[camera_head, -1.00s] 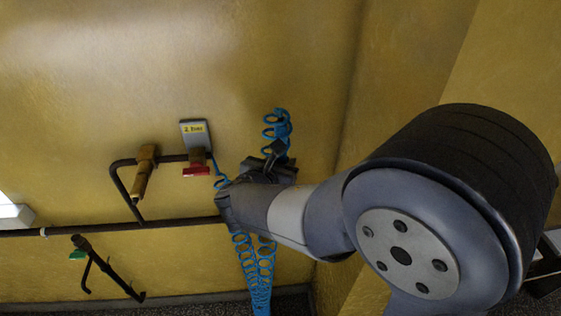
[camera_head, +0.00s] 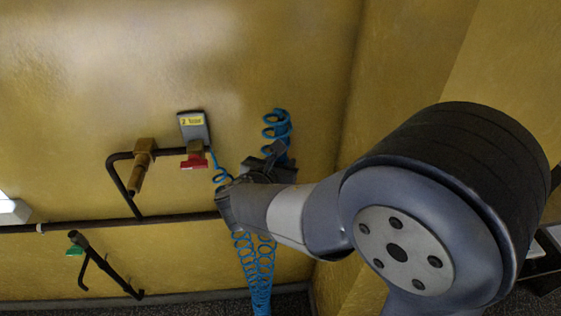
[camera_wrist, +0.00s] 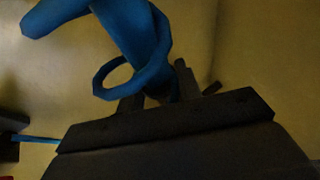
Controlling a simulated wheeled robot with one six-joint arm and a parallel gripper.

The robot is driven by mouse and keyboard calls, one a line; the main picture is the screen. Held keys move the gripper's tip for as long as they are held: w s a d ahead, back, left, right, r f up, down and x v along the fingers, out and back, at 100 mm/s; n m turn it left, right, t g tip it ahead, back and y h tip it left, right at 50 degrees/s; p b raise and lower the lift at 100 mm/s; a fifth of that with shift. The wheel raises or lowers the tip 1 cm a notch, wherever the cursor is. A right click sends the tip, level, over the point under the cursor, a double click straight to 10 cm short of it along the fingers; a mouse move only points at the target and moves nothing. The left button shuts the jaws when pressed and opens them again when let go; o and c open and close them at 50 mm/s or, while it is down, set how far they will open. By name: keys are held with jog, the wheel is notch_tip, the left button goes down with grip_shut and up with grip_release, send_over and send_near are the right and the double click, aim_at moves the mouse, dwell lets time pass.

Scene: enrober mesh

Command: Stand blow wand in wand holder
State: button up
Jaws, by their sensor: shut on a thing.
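My gripper (camera_head: 268,165) is at the middle of the head view, in front of the yellow wall, and is shut. Its two fingers (camera_wrist: 160,90) show in the wrist view, with a dark piece between them at the end of a thick blue hose. I take this piece to be the blow wand; my gripper and the hose hide most of it. The blue coiled hose (camera_head: 277,125) shows above my gripper and hangs below it in long loops. I cannot make out a wand holder for certain in either view.
A grey plate with a yellow label (camera_head: 193,124) and a red valve handle (camera_head: 194,163) are left of my gripper. A brass fitting (camera_head: 141,170) hangs on a dark pipe. A long pipe (camera_head: 130,223) runs low along the wall. A green handle (camera_head: 75,252) is at lower left.

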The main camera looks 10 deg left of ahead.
jog(key=shift+f+b, duration=3.55)
jog(key=shift+f, duration=0.7)
jog(key=o, duration=1.1)
jog(key=shift+o, duration=0.2)
jog(key=p+v, duration=0.1)
jog(key=v, duration=0.9)
jog(key=shift+s+r, duration=0.2)
jog(key=shift+s, duration=0.15)
jog(key=shift+a, duration=0.1)
